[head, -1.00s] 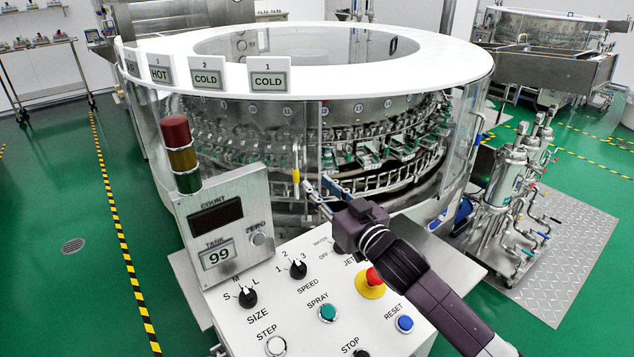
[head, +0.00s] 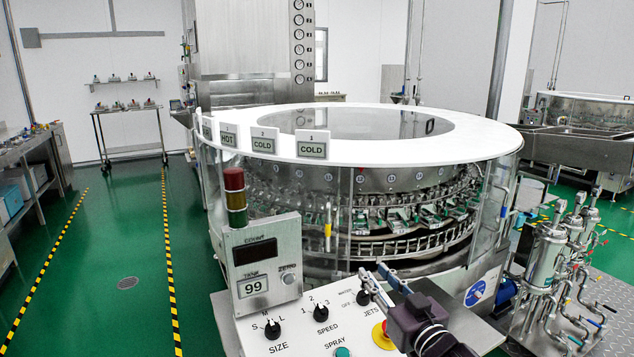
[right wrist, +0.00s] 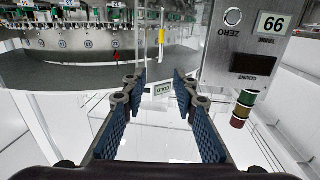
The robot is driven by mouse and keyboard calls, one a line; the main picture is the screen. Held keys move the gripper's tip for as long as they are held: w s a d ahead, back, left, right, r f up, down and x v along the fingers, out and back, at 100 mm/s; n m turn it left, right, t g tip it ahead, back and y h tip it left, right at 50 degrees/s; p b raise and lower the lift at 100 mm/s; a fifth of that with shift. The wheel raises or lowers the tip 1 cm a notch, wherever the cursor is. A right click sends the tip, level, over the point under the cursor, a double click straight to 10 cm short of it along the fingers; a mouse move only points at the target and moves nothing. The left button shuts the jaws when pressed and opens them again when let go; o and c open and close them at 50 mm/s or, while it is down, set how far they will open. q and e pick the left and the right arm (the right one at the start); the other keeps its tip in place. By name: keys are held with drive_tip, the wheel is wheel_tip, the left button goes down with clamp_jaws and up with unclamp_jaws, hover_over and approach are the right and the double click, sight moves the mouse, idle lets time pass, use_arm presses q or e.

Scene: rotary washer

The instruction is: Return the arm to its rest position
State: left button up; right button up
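My right arm comes in from the lower right of the head view. Its gripper (head: 374,272) is over the back right part of the white control panel (head: 266,345), close to the knob by the JETS label (head: 363,298); I cannot tell if they touch. In the right wrist view the gripper (right wrist: 160,76) has its two blue-padded fingers apart, with nothing between them. The display box (right wrist: 248,45) is beyond the fingers to the right, its text upside down. My left gripper is not in view.
The round glass-walled washer (head: 490,150) stands just behind the panel. A signal tower (head: 235,198) rises by the display box. The red stop button (head: 383,333) is below my gripper. Pumps and pipes (head: 545,265) stand at right. Green floor is open at left.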

drive_tip(key=s+d+f+m+g+h, duration=0.1)
drive_tip(key=s+d+f+g+h, duration=0.15)
drive_tip(key=s+f, duration=0.65)
drive_tip(key=s+d+f+m+g+h, duration=0.15)
drive_tip(key=s+f+g, duration=0.25)
drive_tip(key=s+f, duration=0.55)
drive_tip(key=s+d+f+g+h, duration=0.1)
drive_tip(key=s+d+f+g, duration=0.3)
drive_tip(key=s, duration=0.7)
drive_tip(key=s+f+g+h, duration=0.1)
drive_tip(key=s+f+g, duration=0.2)
drive_tip(key=s+f, duration=0.55)
drive_tip(key=s+f+g, duration=0.1)
drive_tip(key=s+f, duration=0.2)
drive_tip(key=f, duration=2)
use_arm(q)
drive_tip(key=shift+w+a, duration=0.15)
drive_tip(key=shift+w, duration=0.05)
use_arm(e)
drive_tip(key=s+d+f+n+g, duration=0.1)
drive_tip(key=s+d+f, duration=0.1)
drive_tip(key=s+f, duration=1.5)
drive_tip(key=shift+s+d, duration=0.25)
drive_tip(key=shift+s, duration=0.3)
